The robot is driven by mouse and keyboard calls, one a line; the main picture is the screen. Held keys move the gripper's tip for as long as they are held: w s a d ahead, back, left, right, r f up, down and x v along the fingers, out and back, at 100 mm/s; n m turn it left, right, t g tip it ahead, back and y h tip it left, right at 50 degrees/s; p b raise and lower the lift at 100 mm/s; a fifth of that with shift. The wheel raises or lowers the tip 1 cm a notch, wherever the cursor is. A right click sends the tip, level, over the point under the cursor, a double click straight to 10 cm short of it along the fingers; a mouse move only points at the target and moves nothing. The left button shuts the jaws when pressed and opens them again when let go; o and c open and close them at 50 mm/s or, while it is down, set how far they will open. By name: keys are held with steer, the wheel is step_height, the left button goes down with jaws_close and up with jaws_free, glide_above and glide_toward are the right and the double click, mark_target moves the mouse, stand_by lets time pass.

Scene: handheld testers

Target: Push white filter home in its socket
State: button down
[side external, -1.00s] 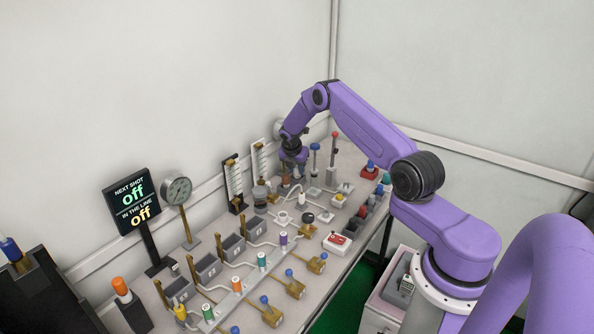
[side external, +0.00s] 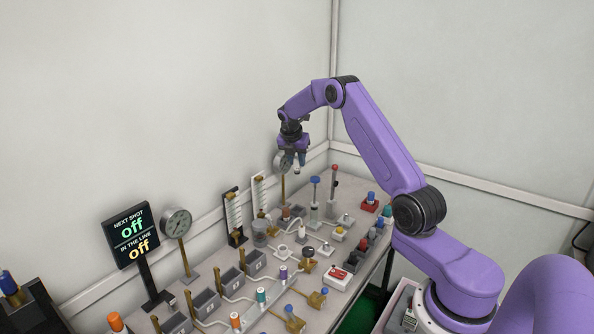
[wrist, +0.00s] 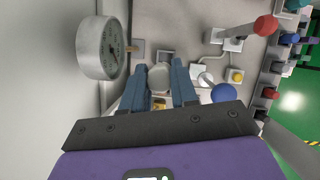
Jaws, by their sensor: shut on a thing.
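My gripper (side external: 297,166) is above the far part of the bench, in front of a round gauge. In the wrist view its two blue fingers (wrist: 160,88) are closed on a pale, whitish rounded piece (wrist: 159,76). Its lower end is hidden, and I cannot tell for sure that it is the white filter. The piece is up in the air, clear of the bench fittings. A small white upright cylinder (side external: 302,231) stands in a fitting on the bench below. I cannot make out which opening is the filter's socket.
The gauge (wrist: 102,47) is close at the left of my fingers. A blue-topped post (side external: 315,181) and a red-topped post (side external: 335,169) rise right of my gripper. Fittings and tubes crowd the bench, and the wall is close behind.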

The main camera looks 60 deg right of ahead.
steer(key=shift+a+r, duration=0.2)
steer(key=s+a+f+m+g, duration=0.1)
steer(key=s+a+f+m, duration=0.1)
steer(key=a, duration=0.4)
steer(key=s+a+f+m+g, duration=0.2)
steer(key=s+a+f+m, duration=0.1)
steer(key=a+m, duration=0.3)
steer(key=s+a+f+m+g+y, duration=0.1)
steer(key=s+a+f+m, duration=0.2)
steer(key=a, duration=0.4)
steer(key=shift+a+f+m, duration=0.15)
steer(key=shift+f+m, duration=0.45)
steer(key=shift+f, duration=2.25)
steer(key=shift+f, duration=1.75)
